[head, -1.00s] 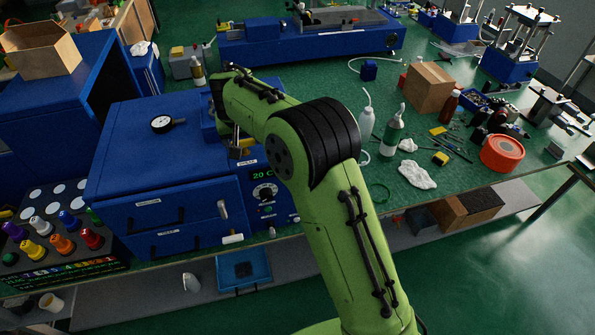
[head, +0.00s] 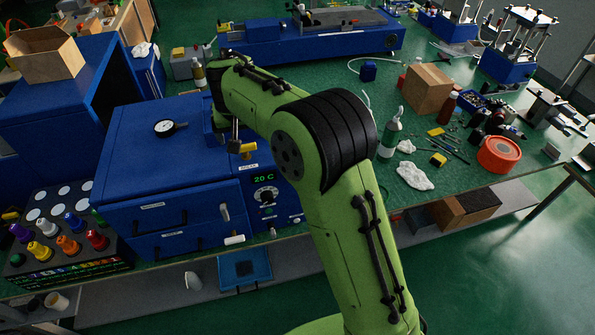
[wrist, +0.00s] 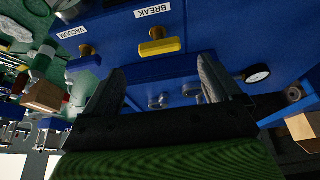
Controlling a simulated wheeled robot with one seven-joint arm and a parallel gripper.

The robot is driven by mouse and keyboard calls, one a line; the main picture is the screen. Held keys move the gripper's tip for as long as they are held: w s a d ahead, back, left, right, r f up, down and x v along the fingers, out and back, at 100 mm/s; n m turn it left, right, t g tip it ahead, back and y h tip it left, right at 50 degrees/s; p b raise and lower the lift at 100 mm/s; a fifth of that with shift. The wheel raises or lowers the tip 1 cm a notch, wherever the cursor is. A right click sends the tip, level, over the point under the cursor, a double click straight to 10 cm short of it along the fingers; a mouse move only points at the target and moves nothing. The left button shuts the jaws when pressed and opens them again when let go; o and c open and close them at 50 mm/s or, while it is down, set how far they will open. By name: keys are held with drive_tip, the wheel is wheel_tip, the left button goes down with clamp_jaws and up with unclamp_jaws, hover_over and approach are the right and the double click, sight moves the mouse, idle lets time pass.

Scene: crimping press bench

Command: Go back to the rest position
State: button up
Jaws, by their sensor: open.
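My gripper (wrist: 158,84) is open in the wrist view, its two dark fingers apart with nothing between them. Beyond the fingers is the blue front of a machine. A yellow knob (wrist: 160,46) under a BREAK label and a brass-coloured knob (wrist: 87,50) by a VACUUM label stick out of it, apart from the fingers. In the head view my green arm reaches over the bench to the blue cabinet, and the yellow knob (head: 248,149) shows below its end. The fingers are mostly hidden there by the arm and the cabinet.
The blue cabinet (head: 170,185) carries a dial gauge (head: 165,127) and a 20 C display. A white-labelled bottle (head: 390,135), a cardboard box (head: 428,88) and an orange round container (head: 499,154) stand right of my arm. The floor at lower right is clear.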

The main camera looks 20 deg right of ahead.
idle(0.3)
drive_tip(key=s+d+r+b, duration=0.25)
drive_tip(key=s+d, duration=0.25)
drive_tip(key=s, duration=0.4)
drive_tip(key=s+d+r+b, duration=0.1)
drive_tip(key=s+d+r, duration=0.35)
drive_tip(key=s, duration=0.45)
drive_tip(key=s+d+f, duration=0.1)
drive_tip(key=s+f, duration=0.1)
drive_tip(key=s, duration=0.3)
drive_tip(key=s+d+f+b, duration=0.1)
drive_tip(key=s+f, duration=0.2)
drive_tip(key=s, duration=0.3)
drive_tip(key=s+d+f+t+b, duration=0.1)
drive_tip(key=s+f, duration=0.1)
drive_tip(key=s, duration=0.3)
drive_tip(key=shift+s+f, duration=0.35)
